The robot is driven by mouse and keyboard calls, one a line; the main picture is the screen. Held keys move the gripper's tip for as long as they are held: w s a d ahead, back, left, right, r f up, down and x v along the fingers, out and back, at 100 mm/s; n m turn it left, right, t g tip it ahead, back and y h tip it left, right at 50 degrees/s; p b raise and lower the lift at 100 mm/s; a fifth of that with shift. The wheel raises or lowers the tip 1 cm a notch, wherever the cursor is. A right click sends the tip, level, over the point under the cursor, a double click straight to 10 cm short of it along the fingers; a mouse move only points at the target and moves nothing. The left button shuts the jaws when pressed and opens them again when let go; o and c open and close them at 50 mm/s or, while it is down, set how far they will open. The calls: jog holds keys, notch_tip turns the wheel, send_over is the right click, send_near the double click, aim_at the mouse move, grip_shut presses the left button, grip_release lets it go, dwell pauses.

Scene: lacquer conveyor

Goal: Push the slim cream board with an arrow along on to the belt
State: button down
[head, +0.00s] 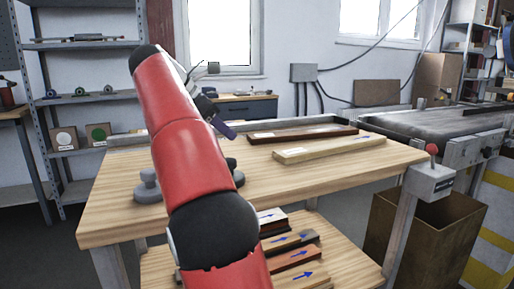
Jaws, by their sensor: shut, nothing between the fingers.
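The slim cream board (325,149) lies flat on the wooden table (300,185), with a blue arrow near its right end pointing right, towards the belt. The belt (425,121) is a dark conveyor surface beyond the table's right edge. The board's right end is apart from the belt. My gripper (227,131) is shut and empty, to the left of the board's left end and apart from it. My red arm hides part of the gripper and the table's left part.
A dark red-brown board (303,134) lies just behind the cream one. Grey knobbed weights (147,188) stand at the table's left. Several boards with arrows lie on a lower shelf (355,270).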

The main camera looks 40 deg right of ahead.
aim_at(278, 160)
jog(key=x, duration=1)
jog(key=shift+s+r, duration=0.1)
jog(key=shift+s+d, duration=0.25)
jog(key=shift+d, duration=1)
jog(key=shift+s+d, duration=0.15)
jog(key=shift+d, duration=0.6)
